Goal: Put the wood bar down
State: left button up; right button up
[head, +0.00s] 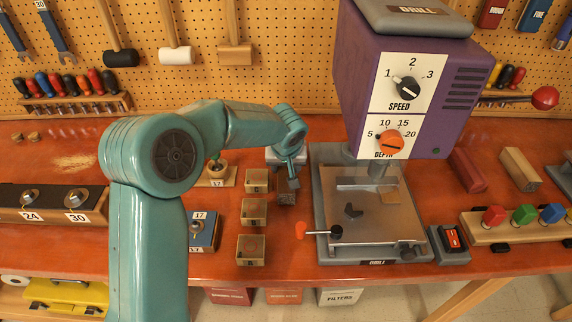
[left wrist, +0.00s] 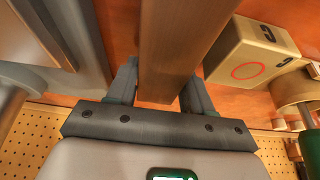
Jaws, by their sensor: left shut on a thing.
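My left gripper (head: 291,180) points down over the orange-red bench, between the small square boxes and the drill press. It is shut on the wood bar, a brown bar (left wrist: 177,45) that runs between the two fingers in the left wrist view (left wrist: 160,88). In the head view the bar is mostly hidden by the gripper; a small brown part (head: 285,198) shows below it. I cannot tell whether the bar touches the bench. My right gripper is not in view.
The purple drill press (head: 365,120) stands close to the right, its grey base (head: 328,190) beside my gripper. Small boxes (head: 252,212) line up to the left. A dark red bar (head: 467,167) and a tan bar (head: 520,170) lie at right.

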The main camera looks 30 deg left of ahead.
pick_arm(q)
jog(key=shift+w+f, duration=0.1)
jog(key=o, duration=0.8)
jog(key=shift+o, duration=0.4)
